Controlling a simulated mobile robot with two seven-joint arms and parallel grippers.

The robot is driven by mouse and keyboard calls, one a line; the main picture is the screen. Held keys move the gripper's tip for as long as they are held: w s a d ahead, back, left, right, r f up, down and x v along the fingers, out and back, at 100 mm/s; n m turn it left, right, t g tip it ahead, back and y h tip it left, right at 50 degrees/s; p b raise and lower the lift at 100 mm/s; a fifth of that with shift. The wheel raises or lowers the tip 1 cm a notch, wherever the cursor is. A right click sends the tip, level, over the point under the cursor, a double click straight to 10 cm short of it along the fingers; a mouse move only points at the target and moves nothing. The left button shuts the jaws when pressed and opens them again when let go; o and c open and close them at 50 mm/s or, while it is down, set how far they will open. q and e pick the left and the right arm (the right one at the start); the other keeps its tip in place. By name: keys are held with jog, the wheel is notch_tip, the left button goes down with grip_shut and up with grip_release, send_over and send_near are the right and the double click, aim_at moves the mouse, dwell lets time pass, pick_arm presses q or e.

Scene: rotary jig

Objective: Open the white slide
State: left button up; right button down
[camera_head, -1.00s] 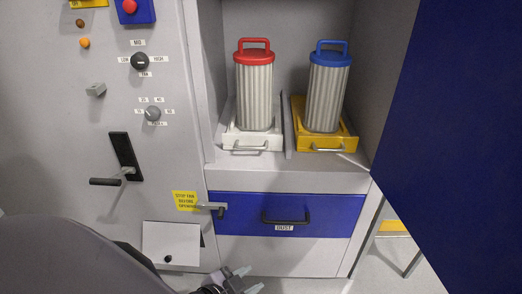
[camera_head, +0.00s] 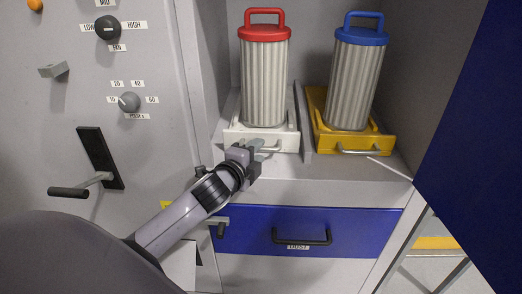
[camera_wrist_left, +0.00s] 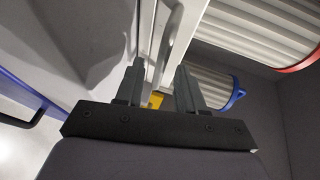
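The white slide (camera_head: 232,138) sits in the left side of the cabinet with a red-topped filter (camera_head: 264,85) standing on it. Its bar handle (camera_head: 268,146) is on the front, partly hidden by my left gripper (camera_head: 262,144). In the left wrist view the left gripper's two fingers (camera_wrist_left: 161,88) are apart with no object clearly between them. The slide's pale front and handle (camera_wrist_left: 171,32) appear just beyond the fingertips. I cannot tell whether the fingers touch the handle. My right gripper is not in view.
A yellow slide (camera_head: 382,143) with a blue-topped filter (camera_head: 356,80) stands at right. Below is a blue drawer (camera_head: 360,230) with a black handle. A lever (camera_head: 85,186) and knobs are on the left panel. A dark blue door (camera_head: 470,130) stands open at right.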

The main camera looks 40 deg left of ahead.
pick_arm(q)
jog(key=shift+x, duration=1.25)
jog(key=shift+w, duration=0.15)
grip_shut()
